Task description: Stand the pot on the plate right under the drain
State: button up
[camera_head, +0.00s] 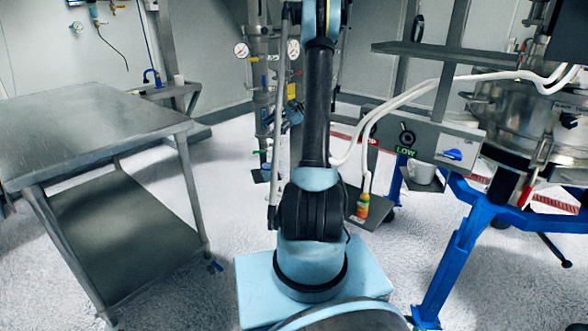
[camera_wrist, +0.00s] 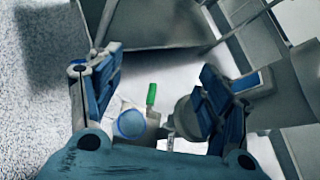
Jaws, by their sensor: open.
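A small white pot-like vessel (camera_head: 423,172) stands on a dark plate (camera_head: 428,185) below the panel marked LOW in the head view; I cannot tell for sure that it is the task's pot. My gripper (camera_wrist: 160,64) is open in the wrist view, with blue pads on both fingers and nothing between them. Beyond the fingers, a round white container with a blue rim (camera_wrist: 131,124) and a green-handled tool (camera_wrist: 151,95) show. A grey rounded thing (camera_wrist: 183,116) is partly hidden by the right finger. The drain cannot be made out clearly.
A steel table (camera_head: 85,125) with a lower shelf stands at left, its top bare. The steel sifter (camera_head: 515,120) on a blue frame (camera_head: 455,250) is at right, with white hoses in front. Open floor lies around.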

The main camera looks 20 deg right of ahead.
jog(key=w+d+f+m+y, duration=0.1)
jog(key=w+d+f+y, duration=0.15)
jog(key=f, duration=0.35)
jog(key=w+d+f+m+y, duration=0.1)
jog(key=w+d+f+m, duration=0.15)
jog(key=d+f, duration=0.2)
jog(key=m+t+y, duration=0.1)
jog(key=y, duration=0.1)
send_near(269, 172)
jog(key=w+d, duration=0.3)
jog(key=d, duration=0.1)
jog(key=shift+a+r, duration=0.25)
jog(key=shift+r, duration=0.25)
jog(key=w+a, duration=0.1)
jog(key=a, duration=0.4)
jog(key=w+a, duration=0.1)
jog(key=a, duration=0.5)
jog(key=w+a, duration=0.1)
jog(key=a, duration=0.5)
jog(key=shift+a, duration=0.1)
jog(key=shift+c, duration=0.5)
jog(key=c, duration=0.9)
